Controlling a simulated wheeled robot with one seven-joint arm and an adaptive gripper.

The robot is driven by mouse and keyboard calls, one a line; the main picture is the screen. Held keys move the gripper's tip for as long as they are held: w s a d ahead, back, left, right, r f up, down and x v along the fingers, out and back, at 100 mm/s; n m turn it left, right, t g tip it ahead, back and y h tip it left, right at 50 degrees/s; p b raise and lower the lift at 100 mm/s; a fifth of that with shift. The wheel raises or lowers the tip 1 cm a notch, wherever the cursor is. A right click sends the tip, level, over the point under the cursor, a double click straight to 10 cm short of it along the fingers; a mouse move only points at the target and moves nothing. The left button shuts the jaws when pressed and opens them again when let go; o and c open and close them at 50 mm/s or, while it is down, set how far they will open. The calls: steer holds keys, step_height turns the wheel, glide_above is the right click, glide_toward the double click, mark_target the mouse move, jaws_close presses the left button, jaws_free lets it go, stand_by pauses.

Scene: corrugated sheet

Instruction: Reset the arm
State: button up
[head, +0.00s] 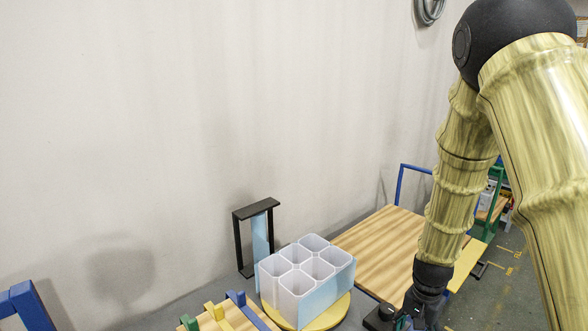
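My arm (468,150) reaches down from the upper right, with a wood-grain, bamboo-like surface and black joints. My gripper (398,322) is at the bottom edge of the head view, dark and partly cut off. It is right of a white bin with several square compartments. I cannot see its fingertips clearly, nor whether it is open or shut or holds anything.
The white bin (277,301) stands on a round yellowish board (336,316). A black frame (240,243) stands behind it. A wooden platform cart (375,243) with a blue handle is to the right. Coloured racks (222,318) are at lower left. A pale wall (150,120) is behind.

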steer(key=s+a+f+n+h+b, duration=0.1)
steer(key=s+f+n, duration=0.1)
steer(key=s+f, duration=0.45)
steer(key=s+a+f+n, duration=0.15)
steer(key=s+f, duration=0.25)
steer(key=f, duration=0.6)
steer(key=s+a+f+n+b, duration=0.1)
steer(key=s+a+f+n, duration=0.1)
steer(key=s+f, duration=0.3)
steer(key=s+a+f+n+y, duration=0.1)
steer(key=s+a+f+n, duration=0.2)
steer(key=s, duration=1.1)
step_height(320, 180, down, 3)
steer(key=shift+s+a+b, duration=0.3)
steer(key=shift+a+b, duration=0.05)
steer(key=shift+b, duration=0.05)
steer(key=shift+c, duration=0.4)
